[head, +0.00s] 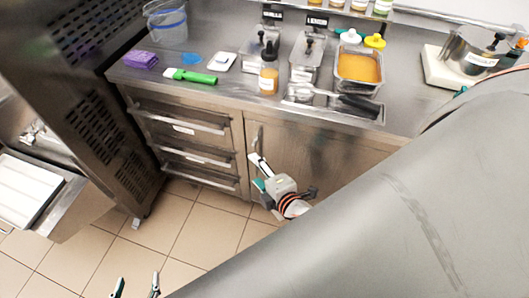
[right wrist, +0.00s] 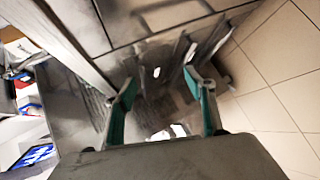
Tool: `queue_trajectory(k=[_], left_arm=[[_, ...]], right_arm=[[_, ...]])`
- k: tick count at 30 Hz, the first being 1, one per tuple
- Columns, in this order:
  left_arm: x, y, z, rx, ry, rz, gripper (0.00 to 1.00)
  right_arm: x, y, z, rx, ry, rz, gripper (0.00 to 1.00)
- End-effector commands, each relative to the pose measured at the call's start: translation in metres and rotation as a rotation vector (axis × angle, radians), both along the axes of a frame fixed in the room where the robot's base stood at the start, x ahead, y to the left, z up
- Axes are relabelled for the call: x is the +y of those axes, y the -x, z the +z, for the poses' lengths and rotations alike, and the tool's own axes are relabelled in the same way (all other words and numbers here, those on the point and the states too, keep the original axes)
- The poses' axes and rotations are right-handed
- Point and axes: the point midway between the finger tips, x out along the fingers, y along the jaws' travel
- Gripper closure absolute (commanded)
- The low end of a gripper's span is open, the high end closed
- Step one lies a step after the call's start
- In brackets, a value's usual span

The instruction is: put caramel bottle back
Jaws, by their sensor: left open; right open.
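An amber bottle (head: 268,80) with a dark cap and a white label stands upright on the steel counter (head: 215,92), near its front edge; I take it to be the caramel bottle. My left gripper (head: 137,286) is open over the floor at the bottom of the head view, far from the bottle. My right gripper (head: 259,173) is open in front of the cabinet door, below the counter and below the bottle. In the right wrist view the right gripper's fingers (right wrist: 164,106) are apart with nothing held between them.
A green-handled spatula (head: 192,76), a purple cloth (head: 141,60) and a white scale-like item (head: 225,61) lie left of the bottle. Steel containers (head: 304,62) and an orange-filled pan (head: 359,69) stand right. Several bottles (head: 359,5) line the shelf above. My arm covers the lower right.

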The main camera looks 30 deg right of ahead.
Motion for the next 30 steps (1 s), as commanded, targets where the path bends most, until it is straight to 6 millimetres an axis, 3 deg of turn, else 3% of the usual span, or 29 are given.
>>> queue_trajectory(k=[1, 6, 12, 30], left_arm=[[0.000, 0.000, 0.000, 0.000, 0.000, 0.000, 0.43], [0.000, 0.000, 0.000, 0.000, 0.000, 0.000, 0.43], [0.000, 0.000, 0.000, 0.000, 0.000, 0.000, 0.43], [0.000, 0.000, 0.000, 0.001, 0.000, 0.000, 0.43]], right_arm=[[0.006, 0.014, -0.020, 0.038, -0.169, -0.035, 0.46], [0.023, 0.054, -0.066, 0.159, -0.724, -0.218, 0.46], [0.030, 0.082, -0.090, 0.247, -1.080, -0.383, 0.46], [0.032, 0.085, -0.093, 0.260, -1.143, -0.417, 0.46]])
